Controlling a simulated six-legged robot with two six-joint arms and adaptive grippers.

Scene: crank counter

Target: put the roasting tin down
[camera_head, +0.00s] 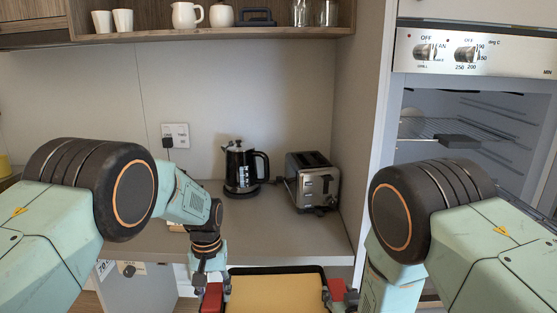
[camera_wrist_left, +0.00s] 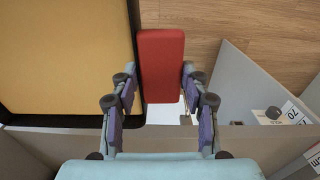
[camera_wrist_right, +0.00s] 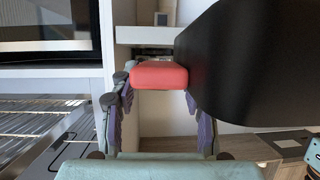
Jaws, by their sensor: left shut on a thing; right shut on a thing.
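The roasting tin (camera_head: 274,269) is black with a flat yellow inside and a red handle at each side. It is at the bottom middle of the head view, at the counter's front edge; its near part is cut off. I cannot tell whether it touches anything below. My left gripper (camera_head: 212,284) is shut on the left red handle (camera_wrist_left: 160,65). My right gripper (camera_head: 340,294) is shut on the right red handle (camera_wrist_right: 158,75). The tin's dark side (camera_wrist_right: 245,65) fills the right of the right wrist view.
The counter (camera_head: 270,228) has bare room in front of a black kettle (camera_head: 241,168) and a steel toaster (camera_head: 313,182). An open oven (camera_head: 460,125) with wire racks is at the right. A shelf (camera_head: 215,32) with crockery runs above. An open drawer or door (camera_head: 140,287) is below left.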

